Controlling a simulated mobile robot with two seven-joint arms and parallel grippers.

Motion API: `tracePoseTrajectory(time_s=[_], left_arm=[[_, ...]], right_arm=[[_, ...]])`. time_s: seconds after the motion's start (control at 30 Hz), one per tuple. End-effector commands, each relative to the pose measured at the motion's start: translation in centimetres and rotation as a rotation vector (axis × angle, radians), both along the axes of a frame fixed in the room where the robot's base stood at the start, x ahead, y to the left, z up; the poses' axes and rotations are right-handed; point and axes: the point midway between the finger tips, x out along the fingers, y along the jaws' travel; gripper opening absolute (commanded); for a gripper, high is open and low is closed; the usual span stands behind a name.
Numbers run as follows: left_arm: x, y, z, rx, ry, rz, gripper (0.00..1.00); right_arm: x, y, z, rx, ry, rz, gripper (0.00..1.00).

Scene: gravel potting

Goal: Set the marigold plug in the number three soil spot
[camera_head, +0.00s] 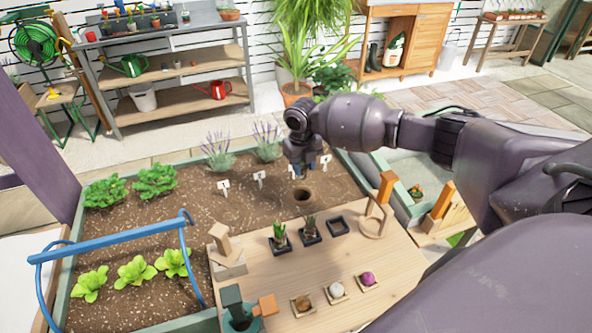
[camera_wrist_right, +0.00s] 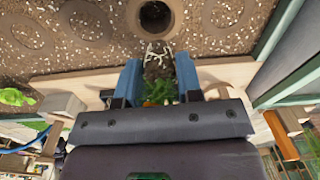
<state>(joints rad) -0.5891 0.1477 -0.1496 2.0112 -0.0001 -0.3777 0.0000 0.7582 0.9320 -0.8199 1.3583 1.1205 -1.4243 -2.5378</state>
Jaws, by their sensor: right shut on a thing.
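My right gripper (camera_head: 300,168) is over the soil bed (camera_head: 180,200), shut on the marigold plug. In the right wrist view the plug (camera_wrist_right: 160,88) sits between the two blue fingers, with green leaves, a bit of orange, dark soil and pale roots pointing toward a round hole (camera_wrist_right: 155,17). The plug is largely hidden in the head view. The hole also shows in the head view (camera_head: 303,194), just below the gripper and nearest the third white marker (camera_head: 293,170) from the left. The marker's number is too small to read. My left gripper is not in view.
A wooden board (camera_head: 330,262) holds two potted plugs (camera_head: 279,238), an empty black pot (camera_head: 339,227), small square trays (camera_head: 338,291) and wooden-handled tools (camera_head: 376,215). A blue-handled hoop (camera_head: 110,242) spans the lettuces. Lavender (camera_head: 267,142) stands behind the markers.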

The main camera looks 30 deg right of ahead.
Motion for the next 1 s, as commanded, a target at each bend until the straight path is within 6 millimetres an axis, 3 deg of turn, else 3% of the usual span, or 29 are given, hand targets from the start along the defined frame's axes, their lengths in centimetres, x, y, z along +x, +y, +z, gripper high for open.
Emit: tracePoseTrajectory(time_s=[0.5,1.0], left_arm=[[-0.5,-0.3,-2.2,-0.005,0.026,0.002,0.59],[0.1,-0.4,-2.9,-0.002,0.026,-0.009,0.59]], right_arm=[[-0.1,0.1,-3.9,0.001,0.004,0.004,0.26],[-0.1,0.2,-7.6,0.001,0.002,0.004,0.26]])
